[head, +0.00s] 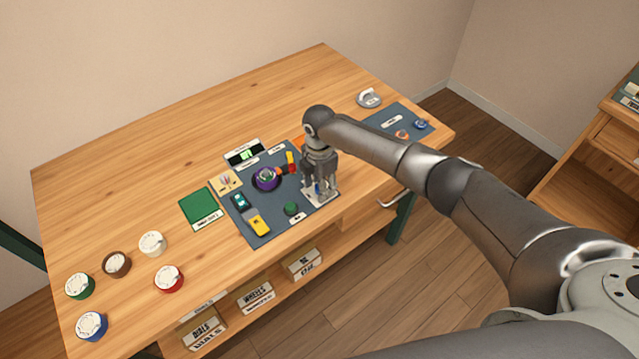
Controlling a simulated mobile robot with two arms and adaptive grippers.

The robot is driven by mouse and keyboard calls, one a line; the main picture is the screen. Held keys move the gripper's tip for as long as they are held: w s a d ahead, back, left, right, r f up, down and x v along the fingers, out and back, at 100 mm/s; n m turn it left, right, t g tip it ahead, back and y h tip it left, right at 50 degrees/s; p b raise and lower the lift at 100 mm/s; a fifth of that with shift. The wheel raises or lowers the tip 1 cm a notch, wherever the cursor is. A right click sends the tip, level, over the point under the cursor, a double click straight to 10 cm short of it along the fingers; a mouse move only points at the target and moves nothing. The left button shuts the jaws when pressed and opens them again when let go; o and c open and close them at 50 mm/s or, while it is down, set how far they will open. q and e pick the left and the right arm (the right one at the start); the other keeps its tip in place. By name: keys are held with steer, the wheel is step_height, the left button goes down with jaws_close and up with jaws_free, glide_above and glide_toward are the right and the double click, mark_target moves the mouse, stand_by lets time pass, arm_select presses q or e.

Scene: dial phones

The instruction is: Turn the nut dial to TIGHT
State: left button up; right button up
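My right gripper (319,193) points down over a pale plate (325,202) at the right edge of the grey-blue panel (262,232). Its fingers hide most of what is on that plate; a small bluish part shows between them. I cannot tell whether the fingers touch it or how far they are closed. No nut dial or TIGHT mark can be read at this size. My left gripper is not in view.
Several colored round dials, including a red one (169,279), stand at the left. Labelled boxes (256,294) sit below. The back tabletop is clear.

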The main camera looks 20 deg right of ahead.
jaws_close()
steer(key=m+p, duration=0.2)
steer(key=m, duration=0.1)
steer(key=shift+r+m, duration=0.2)
steer(key=shift+m, duration=0.1)
steer(key=m+p, duration=0.2)
steer(key=m, duration=0.3)
steer(key=shift+m, duration=0.3)
steer(key=m+p, duration=0.2)
steer(key=m, duration=0.2)
steer(key=shift+w+f+m+p, duration=0.1)
steer(key=shift+m+p, duration=0.65)
steer(key=shift+m, duration=1.65)
